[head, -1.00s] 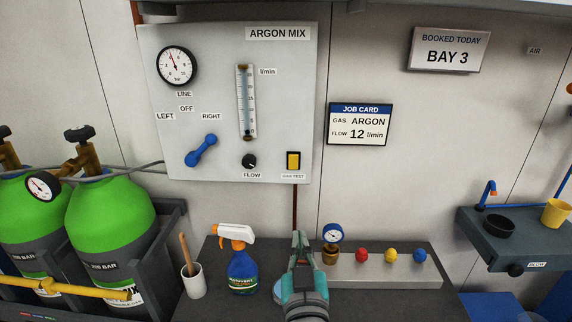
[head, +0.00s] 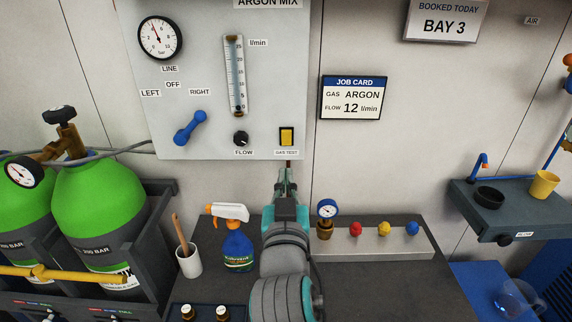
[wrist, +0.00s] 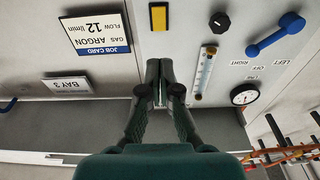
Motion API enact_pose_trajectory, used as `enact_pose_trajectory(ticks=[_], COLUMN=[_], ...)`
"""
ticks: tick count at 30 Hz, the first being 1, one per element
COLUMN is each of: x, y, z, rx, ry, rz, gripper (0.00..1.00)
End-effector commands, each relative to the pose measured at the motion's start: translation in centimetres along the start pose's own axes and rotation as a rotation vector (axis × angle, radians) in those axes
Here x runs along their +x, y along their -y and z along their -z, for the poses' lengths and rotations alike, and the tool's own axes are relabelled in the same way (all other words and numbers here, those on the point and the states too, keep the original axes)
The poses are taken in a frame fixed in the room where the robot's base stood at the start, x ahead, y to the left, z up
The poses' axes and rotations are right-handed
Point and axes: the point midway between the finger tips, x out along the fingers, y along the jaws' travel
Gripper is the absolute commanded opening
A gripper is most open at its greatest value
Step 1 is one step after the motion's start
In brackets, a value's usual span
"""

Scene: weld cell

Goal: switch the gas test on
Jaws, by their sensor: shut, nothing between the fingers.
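The gas test switch (head: 286,137) is a yellow rocker in a black frame at the lower right of the white argon mix panel (head: 270,90). It also shows in the wrist view (wrist: 158,17), upside down, beyond the fingertips. My gripper (head: 287,170) is shut and empty, just below the switch in the head view. In the wrist view my gripper (wrist: 166,66) has its fingertips together, pointing toward the panel and apart from the switch. Whether the switch is pressed cannot be told.
The panel also carries a black flow knob (head: 241,138), a blue lever (head: 190,128), a flow tube (head: 235,75) and a gauge (head: 160,38). Below stand a spray bottle (head: 238,248), a white cup (head: 188,261) and a small gauge (head: 327,209) on the dark bench (head: 365,285).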

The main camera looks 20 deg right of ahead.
Motion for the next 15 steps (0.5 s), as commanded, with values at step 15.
enact_pose_trajectory(ticks=[15], x=[9.3], y=[-0.2], z=[0.0], rx=[-0.001], ry=[0.001], rz=[-0.003], gripper=[0.0])
